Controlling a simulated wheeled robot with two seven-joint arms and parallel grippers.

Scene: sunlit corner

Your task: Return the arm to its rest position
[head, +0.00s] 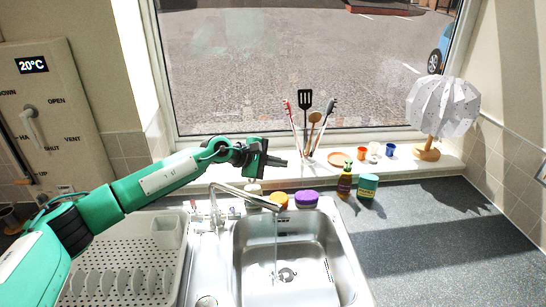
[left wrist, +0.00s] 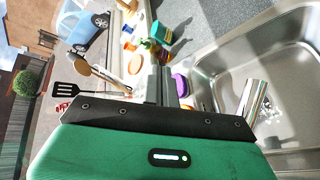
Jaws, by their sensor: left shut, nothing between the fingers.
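My left arm, green and black, reaches in from the left in the head view. Its gripper (head: 284,162) is shut and empty, held above the back of the sink near the window sill. In the left wrist view the shut fingers (left wrist: 168,88) show beyond the green wrist housing, with nothing between them. The steel tap (head: 236,193) stands below the gripper, apart from it in the picture, with water running into the sink (head: 300,250). My right gripper is in neither view.
Utensils (head: 304,125) stand upright on the sill just right of the gripper. A purple sponge (head: 306,198), a brown bottle (head: 345,184) and a teal jar (head: 367,187) stand behind the sink. A white dish rack (head: 120,270) lies beneath the arm. The right worktop (head: 440,240) is clear.

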